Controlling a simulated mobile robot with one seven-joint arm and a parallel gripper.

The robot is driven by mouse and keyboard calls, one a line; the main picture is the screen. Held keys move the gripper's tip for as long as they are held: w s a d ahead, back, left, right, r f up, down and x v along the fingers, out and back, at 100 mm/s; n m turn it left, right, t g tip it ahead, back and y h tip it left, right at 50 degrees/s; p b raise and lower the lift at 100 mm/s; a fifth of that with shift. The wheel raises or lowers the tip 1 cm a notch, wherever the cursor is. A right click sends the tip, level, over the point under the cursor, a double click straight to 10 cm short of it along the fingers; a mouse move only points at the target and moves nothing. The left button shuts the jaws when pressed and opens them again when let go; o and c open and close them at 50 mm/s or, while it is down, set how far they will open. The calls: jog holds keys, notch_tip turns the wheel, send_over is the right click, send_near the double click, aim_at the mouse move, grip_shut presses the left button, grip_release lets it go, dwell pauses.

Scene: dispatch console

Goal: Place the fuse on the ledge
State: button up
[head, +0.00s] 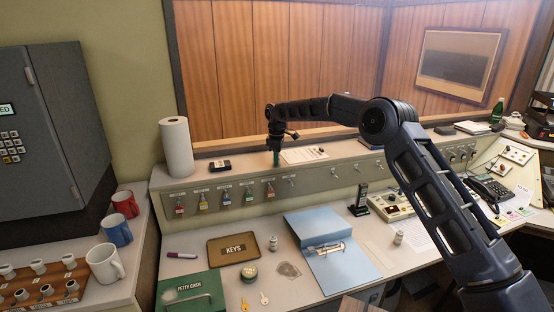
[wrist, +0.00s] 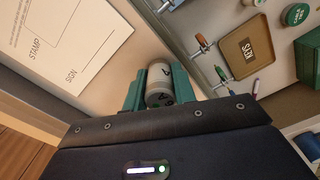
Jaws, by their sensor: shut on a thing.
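The fuse (wrist: 160,84) is a short pale grey cylinder with dark markings on its end, seen in the wrist view between my two green fingers. My gripper (wrist: 160,92) is shut on it. In the head view my gripper (head: 276,158) points down at the front part of the ledge (head: 235,172), the raised shelf along the back of the console. The fuse is hard to make out there. I cannot tell whether it touches the ledge.
A paper form (head: 304,155) lies right of my gripper, and a small black box (head: 220,166) and a paper roll (head: 177,147) stand left. Keys hang on the panel below. The desk holds a keys tray (head: 213,258), a blue binder (head: 350,270) and a small pale cylinder (head: 398,237).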

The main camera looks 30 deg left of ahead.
jog(key=o, duration=1)
jog(key=shift+f, duration=0.1)
notch_tip(320, 180, up, 12)
jog(key=shift+r, duration=0.1)
jog(key=shift+r, duration=0.1)
